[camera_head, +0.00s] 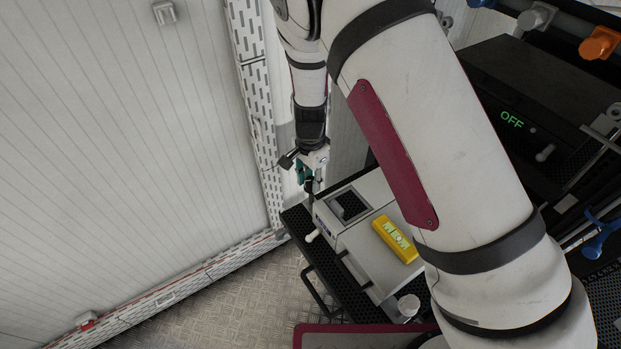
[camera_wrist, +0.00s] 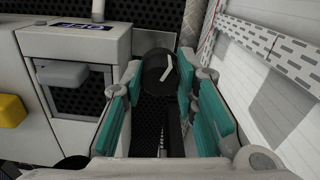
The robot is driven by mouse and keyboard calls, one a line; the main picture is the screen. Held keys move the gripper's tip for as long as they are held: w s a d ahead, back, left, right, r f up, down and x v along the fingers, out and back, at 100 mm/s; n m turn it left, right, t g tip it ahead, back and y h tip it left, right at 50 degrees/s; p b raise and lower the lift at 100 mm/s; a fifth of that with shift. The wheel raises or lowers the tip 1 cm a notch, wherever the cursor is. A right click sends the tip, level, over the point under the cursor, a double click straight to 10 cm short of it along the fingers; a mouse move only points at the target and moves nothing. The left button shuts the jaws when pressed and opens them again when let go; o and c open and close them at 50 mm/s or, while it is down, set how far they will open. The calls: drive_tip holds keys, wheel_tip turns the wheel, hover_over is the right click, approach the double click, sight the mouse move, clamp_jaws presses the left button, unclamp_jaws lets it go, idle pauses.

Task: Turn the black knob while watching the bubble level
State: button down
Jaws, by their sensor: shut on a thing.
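The black knob (camera_wrist: 158,68), round with a white pointer line, sits between the tips of my gripper's teal-padded fingers in the wrist view. My gripper (camera_wrist: 160,84) is shut on it. In the head view my gripper (camera_head: 308,172) points down at the far left corner of the grey instrument; the knob is not clear there. The yellow bubble level (camera_head: 395,239) lies on top of the instrument, right of my gripper. Only a yellow end of the level (camera_wrist: 11,110) shows at the left edge of the wrist view. Its bubbles are too small to read.
The grey instrument (camera_head: 365,250) has a dark square recess and stands on a black perforated shelf (camera_head: 297,217). A white ribbed wall (camera_head: 120,120) is close on the left. A black unit reading OFF (camera_head: 525,105) stands at right. The metal floor at bottom left is clear.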

sight(311, 181)
drive_tip(key=n, duration=0.5)
drive_tip(key=shift+n+b, duration=0.3)
drive_tip(key=shift+b, duration=0.05)
drive_tip(key=n+b, duration=0.1)
drive_tip(key=n, duration=0.4)
drive_tip(key=shift+d+n, duration=0.1)
drive_tip(key=shift+n, duration=0.3)
drive_tip(key=c, duration=1.3)
unclamp_jaws()
wheel_tip(311, 181, up, 12)
drive_tip(key=shift+r, duration=0.1)
